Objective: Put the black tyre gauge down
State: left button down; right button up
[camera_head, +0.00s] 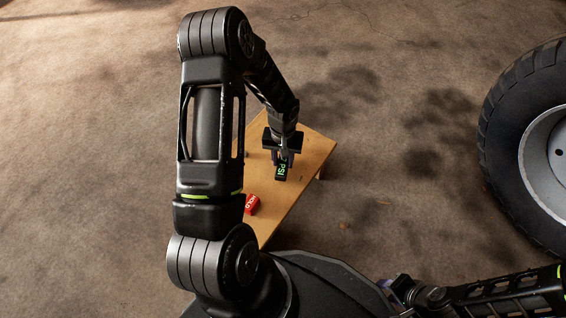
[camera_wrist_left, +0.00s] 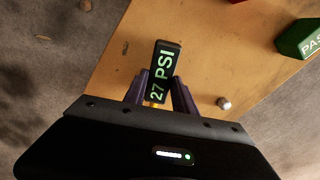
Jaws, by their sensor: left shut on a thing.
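The black tyre gauge (camera_head: 281,173) has green lettering, and it reads "27 PSI" in the left wrist view (camera_wrist_left: 164,62). My left gripper (camera_head: 281,156) is shut on the gauge, with its two dark fingers on either side of it in the left wrist view (camera_wrist_left: 158,94). The gauge is over the small wooden table (camera_head: 306,150); I cannot tell whether it touches the top.
A red block marked "HOLD" (camera_head: 251,204) sits on the table. A green block (camera_wrist_left: 298,40) and a small silvery piece (camera_wrist_left: 224,103) show in the left wrist view. A large tyred wheel (camera_head: 500,135) stands at the right. The brown ground around is mostly clear.

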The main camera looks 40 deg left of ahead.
aim_at(283, 163)
pick_arm(q)
jog(key=shift+f, duration=0.4)
jog(key=shift+f, duration=0.15)
jog(key=c, duration=1)
grip_release()
notch_tip(283, 163, up, 12)
jog(key=p, duration=0.4)
jog(key=shift+p, duration=0.4)
